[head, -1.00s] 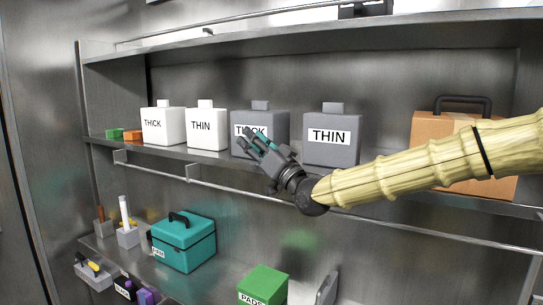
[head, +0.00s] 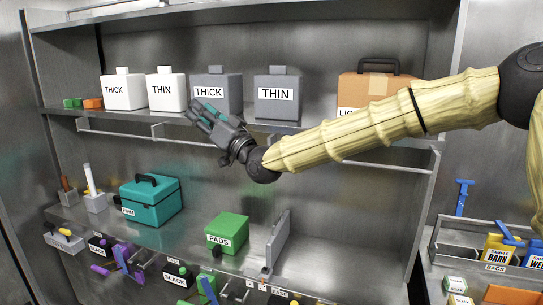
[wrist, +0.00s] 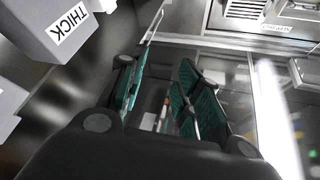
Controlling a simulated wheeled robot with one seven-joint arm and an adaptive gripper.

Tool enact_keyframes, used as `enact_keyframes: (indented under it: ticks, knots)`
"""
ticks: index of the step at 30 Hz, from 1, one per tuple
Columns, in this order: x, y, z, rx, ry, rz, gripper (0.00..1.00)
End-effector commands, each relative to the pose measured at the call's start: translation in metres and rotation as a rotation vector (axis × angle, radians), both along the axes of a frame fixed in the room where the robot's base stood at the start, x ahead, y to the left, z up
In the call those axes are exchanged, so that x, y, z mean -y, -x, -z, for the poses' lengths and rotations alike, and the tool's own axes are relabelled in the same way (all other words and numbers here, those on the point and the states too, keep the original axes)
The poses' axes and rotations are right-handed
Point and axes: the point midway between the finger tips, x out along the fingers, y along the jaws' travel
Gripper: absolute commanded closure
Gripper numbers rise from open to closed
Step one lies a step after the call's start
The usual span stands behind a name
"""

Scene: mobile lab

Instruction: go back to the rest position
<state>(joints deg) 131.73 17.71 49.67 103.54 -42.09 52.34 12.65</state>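My gripper (head: 206,113) is at the end of my cream-sleeved arm, which reaches in from the right in the head view. It points up and left, in front of the upper shelf's edge, just below the label of the grey THICK jug (head: 215,88). In the wrist view its teal-padded fingers (wrist: 160,100) stand apart with nothing visible between them. The gripper is open and empty. The grey THICK jug also shows at the upper left of the wrist view (wrist: 70,25).
The upper shelf holds white THICK (head: 123,90) and THIN (head: 166,90) jugs, a grey THIN jug (head: 277,93) and a brown box (head: 375,90) partly behind my arm. Below are a teal case (head: 150,204), a green PADS box (head: 228,233) and, right, a bag rack (head: 455,240).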

Motion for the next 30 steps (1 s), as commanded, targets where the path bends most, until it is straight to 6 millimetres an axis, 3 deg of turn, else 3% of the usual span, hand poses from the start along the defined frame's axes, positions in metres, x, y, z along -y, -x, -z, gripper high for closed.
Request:
enact_keyframes:
  ticks: [11, 14, 17, 23, 30]
  knots:
    - [0.003, -0.005, 0.089, -0.121, 0.072, 0.021, 0.66]
    - [0.007, -0.006, 0.125, -0.173, 0.102, 0.030, 0.66]
    - [0.012, -0.003, 0.172, -0.238, 0.142, 0.042, 0.66]
    - [0.032, 0.014, 0.285, -0.401, 0.245, 0.073, 0.66]
    - [0.067, 0.054, 0.414, -0.598, 0.375, 0.111, 0.66]
